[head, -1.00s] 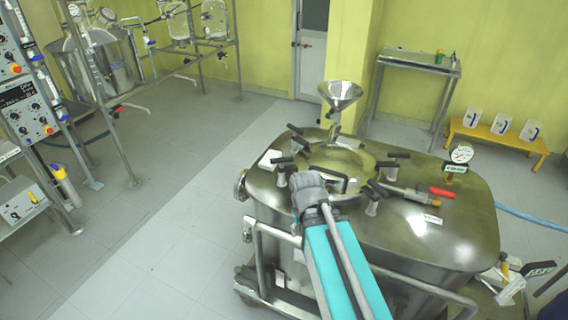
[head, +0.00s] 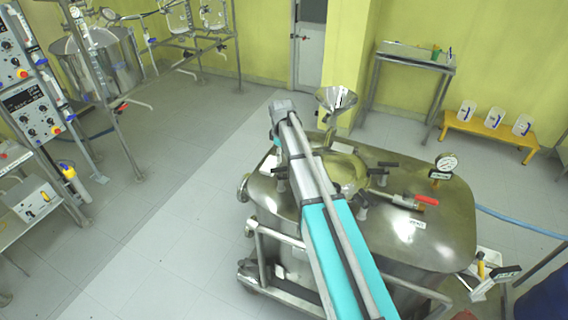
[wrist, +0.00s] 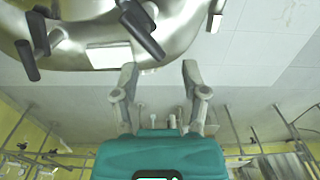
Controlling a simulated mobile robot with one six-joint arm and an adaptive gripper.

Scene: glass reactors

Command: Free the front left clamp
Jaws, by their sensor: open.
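The steel vessel (head: 440,215) has a round lid ringed by clamps with black handles. A clamp (head: 281,182) at the lid's left side shows just left of my arm; I cannot tell whether it is the front left one. Another clamp (head: 363,208) stands right of my arm at the front. My arm crosses the lid and hides part of its front left edge. In the wrist view my gripper (wrist: 160,68) is open and empty, its fingers apart. A black clamp handle (wrist: 140,28) lies above and left of the fingertips, apart from them.
A steel funnel (head: 335,98) stands at the back of the lid. A pressure gauge (head: 446,162) and a red-handled valve (head: 426,199) are on the right of the vessel top. A white label (wrist: 110,56) lies near the handle. Floor is free left of the vessel.

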